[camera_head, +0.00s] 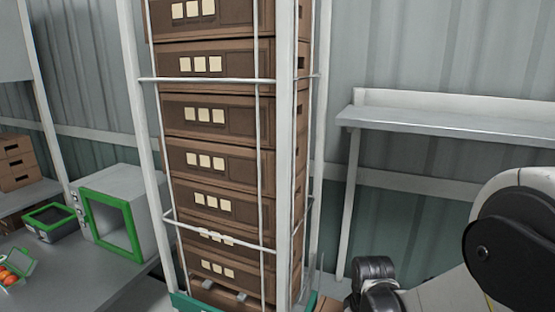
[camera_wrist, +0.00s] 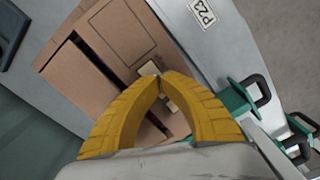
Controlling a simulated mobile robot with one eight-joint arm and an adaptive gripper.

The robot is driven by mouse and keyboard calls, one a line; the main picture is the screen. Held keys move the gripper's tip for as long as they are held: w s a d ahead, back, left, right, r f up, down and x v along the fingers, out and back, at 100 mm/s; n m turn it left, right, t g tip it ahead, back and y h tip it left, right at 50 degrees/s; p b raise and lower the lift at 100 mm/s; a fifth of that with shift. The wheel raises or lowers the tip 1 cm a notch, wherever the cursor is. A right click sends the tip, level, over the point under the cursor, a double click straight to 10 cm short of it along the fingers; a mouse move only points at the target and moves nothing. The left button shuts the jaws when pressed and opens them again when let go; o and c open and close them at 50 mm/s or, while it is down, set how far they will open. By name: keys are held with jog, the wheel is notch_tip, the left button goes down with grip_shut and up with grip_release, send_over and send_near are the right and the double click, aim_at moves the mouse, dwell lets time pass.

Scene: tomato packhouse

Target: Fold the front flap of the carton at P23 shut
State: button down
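In the wrist view a brown carton (camera_wrist: 82,66) lies below my gripper, beside a pale surface with a P23 label (camera_wrist: 203,12). A dark slit runs across the carton top between its brown panels. A wider panel (camera_wrist: 122,35) with a scored outline lies on the slit's upper right side. I cannot tell which panel is the front flap or how far it is raised. My gripper (camera_wrist: 158,76) has its yellow fingertips together over the carton, with no held thing visible. The fingers hide part of the carton, and I cannot tell whether they touch it. The head view does not show my fingers.
A tall stack of brown crates (camera_head: 215,150) stands in a white frame (camera_head: 285,150). A wall shelf (camera_head: 450,122) is at the right. A green-edged box (camera_head: 118,215) is on the left table. Green parts with dark handles (camera_wrist: 236,98) flank the carton at right.

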jog(key=shift+f+b, duration=0.6)
jog(key=shift+f, duration=0.15)
jog(key=shift+r, duration=0.1)
jog(key=shift+r+p, duration=2.55)
jog(key=shift+r, duration=0.9)
